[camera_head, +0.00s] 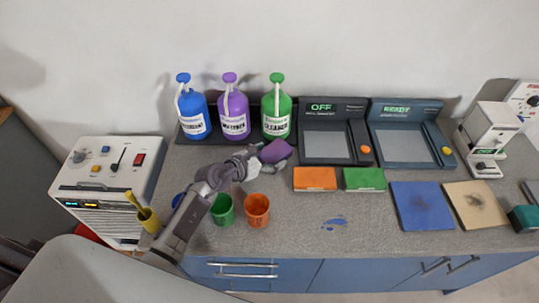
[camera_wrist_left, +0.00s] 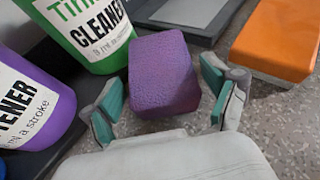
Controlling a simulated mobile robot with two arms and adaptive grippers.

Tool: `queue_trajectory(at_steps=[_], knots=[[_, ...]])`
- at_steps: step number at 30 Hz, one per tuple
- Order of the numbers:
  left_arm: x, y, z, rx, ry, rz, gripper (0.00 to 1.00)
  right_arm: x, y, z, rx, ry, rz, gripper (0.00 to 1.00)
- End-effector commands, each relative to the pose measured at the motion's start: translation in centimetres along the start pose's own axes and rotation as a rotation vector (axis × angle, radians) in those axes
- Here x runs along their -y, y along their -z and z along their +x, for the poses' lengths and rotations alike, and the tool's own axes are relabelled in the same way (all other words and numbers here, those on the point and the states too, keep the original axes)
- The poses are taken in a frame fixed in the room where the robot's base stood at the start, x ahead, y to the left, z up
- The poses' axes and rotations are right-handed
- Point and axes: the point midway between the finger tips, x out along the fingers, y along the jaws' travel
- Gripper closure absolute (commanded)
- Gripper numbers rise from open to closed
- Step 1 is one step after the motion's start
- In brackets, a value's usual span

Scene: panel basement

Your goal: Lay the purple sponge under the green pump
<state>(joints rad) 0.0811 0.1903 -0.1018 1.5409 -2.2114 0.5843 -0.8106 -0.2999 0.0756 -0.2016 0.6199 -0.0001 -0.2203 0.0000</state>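The purple sponge (camera_head: 275,151) is just in front of the green pump bottle (camera_head: 276,112), at the front edge of the dark tray under the bottles. In the left wrist view the sponge (camera_wrist_left: 163,75) is beside the base of the green bottle (camera_wrist_left: 92,35). My left gripper (camera_head: 257,163) is open; its teal-padded fingers (camera_wrist_left: 163,95) stand on either side of the sponge's near end, with gaps visible on both sides. Exactly what the sponge's underside touches is hidden. My right gripper is not in view.
A purple bottle (camera_head: 234,112) and a blue bottle (camera_head: 193,112) stand left of the green one. An orange sponge (camera_head: 315,179) and a green sponge (camera_head: 364,179) lie to the right. Green (camera_head: 222,210) and orange (camera_head: 257,210) cups stand near my left arm. A blue smear (camera_head: 334,223) marks the counter.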

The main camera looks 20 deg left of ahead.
Motion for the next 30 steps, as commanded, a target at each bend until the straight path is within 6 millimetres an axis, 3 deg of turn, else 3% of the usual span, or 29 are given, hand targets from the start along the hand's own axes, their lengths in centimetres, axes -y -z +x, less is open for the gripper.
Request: queue_trajectory(at_steps=[9,14,15,24,30], knots=[[0.0,-0.2,0.0,0.001,0.0,0.0,0.08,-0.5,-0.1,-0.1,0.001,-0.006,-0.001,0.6],[0.1,-1.8,-0.7,0.003,0.0,-0.001,0.08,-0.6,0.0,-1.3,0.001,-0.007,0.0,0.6],[0.0,-1.0,-1.4,-0.001,-0.001,0.002,0.08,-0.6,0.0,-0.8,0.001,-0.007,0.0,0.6],[0.0,-0.9,-8.0,-0.001,-0.001,0.003,0.08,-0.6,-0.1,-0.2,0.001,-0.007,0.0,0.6],[0.0,-0.9,-11.2,-0.001,-0.001,0.002,0.08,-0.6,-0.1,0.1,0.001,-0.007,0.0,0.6]])
